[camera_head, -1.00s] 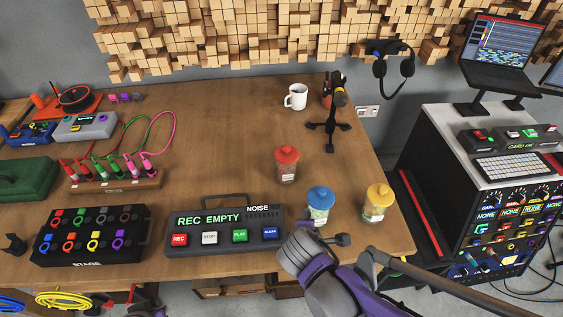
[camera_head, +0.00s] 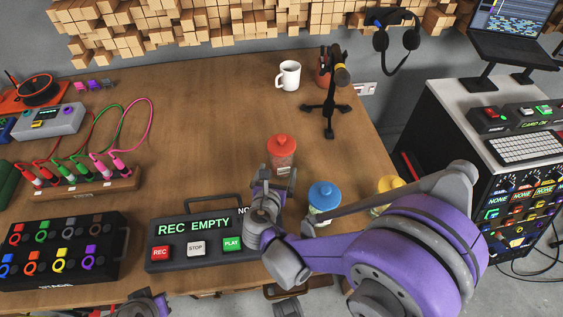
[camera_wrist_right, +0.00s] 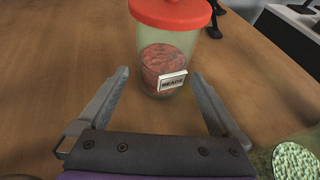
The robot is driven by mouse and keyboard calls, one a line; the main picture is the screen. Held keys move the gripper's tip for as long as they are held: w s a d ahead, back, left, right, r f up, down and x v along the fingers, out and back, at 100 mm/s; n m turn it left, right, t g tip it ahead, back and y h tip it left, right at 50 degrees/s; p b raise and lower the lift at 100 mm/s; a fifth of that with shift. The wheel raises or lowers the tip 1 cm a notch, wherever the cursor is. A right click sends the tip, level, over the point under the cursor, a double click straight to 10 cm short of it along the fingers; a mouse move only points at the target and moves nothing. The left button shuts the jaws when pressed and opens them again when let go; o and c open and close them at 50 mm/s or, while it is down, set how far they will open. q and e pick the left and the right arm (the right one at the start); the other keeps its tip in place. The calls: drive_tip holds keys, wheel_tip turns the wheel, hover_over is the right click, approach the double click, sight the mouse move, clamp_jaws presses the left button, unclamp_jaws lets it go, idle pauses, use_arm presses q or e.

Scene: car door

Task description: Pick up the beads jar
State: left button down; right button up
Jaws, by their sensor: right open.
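The beads jar (camera_head: 283,157) is clear with a red lid and stands upright on the wooden table. In the right wrist view, the jar (camera_wrist_right: 165,62) holds reddish beads and has a label reading BEADS. My right gripper (camera_head: 275,181) is open just in front of it. In the wrist view, the fingers (camera_wrist_right: 160,75) spread to either side of the jar's near, lower part, with nothing gripped. A grey and purple part at the bottom edge of the head view may be my left gripper (camera_head: 150,306); its jaws cannot be made out.
A blue-lidded jar (camera_head: 324,197) and a yellow-lidded jar (camera_head: 388,190), partly hidden by my arm, stand to the right. The REC EMPTY recorder (camera_head: 192,252) is at the left front. A microphone stand (camera_head: 330,108) and white mug (camera_head: 288,76) stand behind. The table's middle left is clear.

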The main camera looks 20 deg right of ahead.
drive_tip(key=x, duration=0.5)
drive_tip(key=shift+w+d, duration=0.15)
drive_tip(key=shift+d, duration=0.15)
drive_tip(key=shift+r, duration=0.1)
clamp_jaws()
